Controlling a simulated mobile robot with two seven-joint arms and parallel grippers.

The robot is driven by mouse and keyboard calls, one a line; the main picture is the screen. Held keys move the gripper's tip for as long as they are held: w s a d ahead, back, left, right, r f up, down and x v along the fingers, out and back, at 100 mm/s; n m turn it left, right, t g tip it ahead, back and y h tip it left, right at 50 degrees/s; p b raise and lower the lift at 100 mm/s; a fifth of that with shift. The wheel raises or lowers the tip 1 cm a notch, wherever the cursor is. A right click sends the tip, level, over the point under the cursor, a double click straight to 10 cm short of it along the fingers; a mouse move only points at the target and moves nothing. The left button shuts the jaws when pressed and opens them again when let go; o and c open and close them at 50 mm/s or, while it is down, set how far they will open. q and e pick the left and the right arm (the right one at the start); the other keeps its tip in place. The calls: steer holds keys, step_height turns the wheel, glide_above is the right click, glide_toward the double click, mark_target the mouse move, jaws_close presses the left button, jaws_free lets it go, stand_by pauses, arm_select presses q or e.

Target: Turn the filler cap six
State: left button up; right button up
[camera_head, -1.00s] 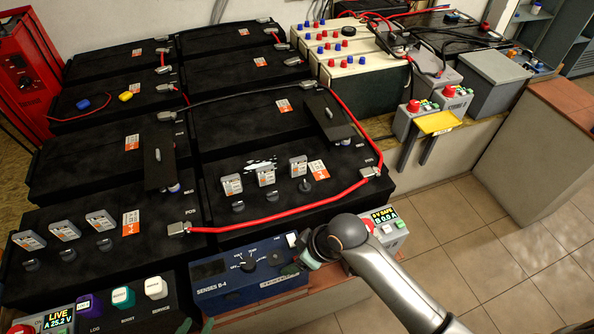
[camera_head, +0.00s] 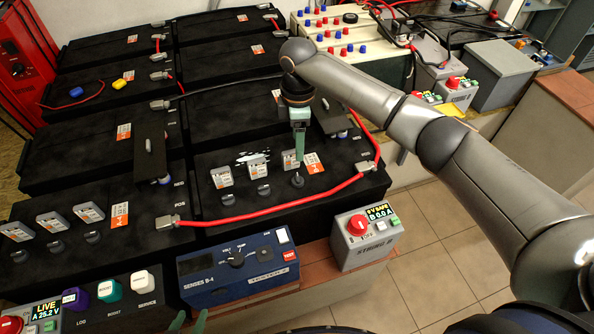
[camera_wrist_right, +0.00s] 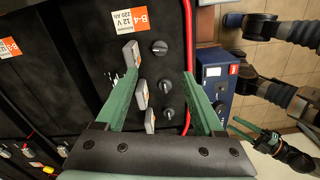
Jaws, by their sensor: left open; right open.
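Three dark filler caps sit in a row on battery B-4: left (camera_head: 227,199), middle (camera_head: 263,190) and right (camera_head: 297,180). I cannot read the cap numbers. My right gripper (camera_head: 300,157) points down just behind the right cap, apart from it. In the right wrist view its green fingers (camera_wrist_right: 159,77) are spread, with nothing held; the caps (camera_wrist_right: 160,47) show beyond and between them. My left gripper (camera_head: 191,319) shows at the bottom edge, empty.
A red cable (camera_head: 280,213) curves around the caps' right and front. Dark upright covers stand behind, one (camera_head: 150,150) left of B-4. A blue meter box (camera_head: 235,270) and a grey stop-button box (camera_head: 365,235) stand in front. Another row of caps and tags (camera_head: 55,228) lies left.

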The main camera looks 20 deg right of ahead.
mark_target(298, 177)
step_height(298, 177, down, 12)
steer(key=shift+f+b, duration=0.15)
steer(key=shift+b, duration=0.4)
jaws_close()
stand_by(0.4)
